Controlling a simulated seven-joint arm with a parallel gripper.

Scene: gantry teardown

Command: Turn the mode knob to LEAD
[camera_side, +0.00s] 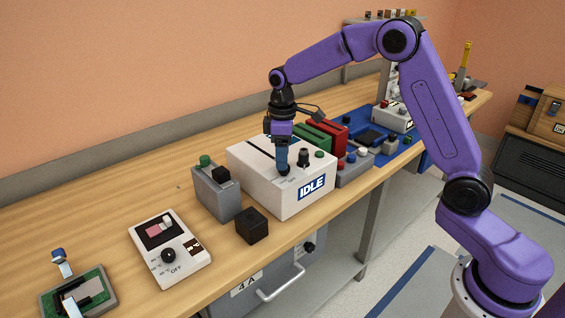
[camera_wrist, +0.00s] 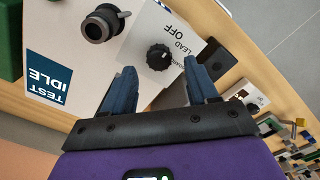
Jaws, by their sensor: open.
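The white box with a blue IDLE sign (camera_side: 280,193) stands on the bench. It carries the mode knob (camera_wrist: 160,57), a small black ribbed knob with OFF, LEAD and a third, partly hidden label beside it in the wrist view. Which label the knob points at is hard to tell. My gripper (camera_side: 283,168) points down over the box top, at the knob. In the wrist view my gripper (camera_wrist: 160,66) is open, one finger on each side of the knob's line, with the knob just beyond and between the fingertips. Contact is not visible.
A black post with a lever (camera_wrist: 101,23) stands on the same box, beside the knob; it also shows in the side view (camera_side: 304,157). A grey block with a green button (camera_side: 217,190) and a black cube (camera_side: 251,225) stand close by. Red and green modules (camera_side: 325,138) stand behind.

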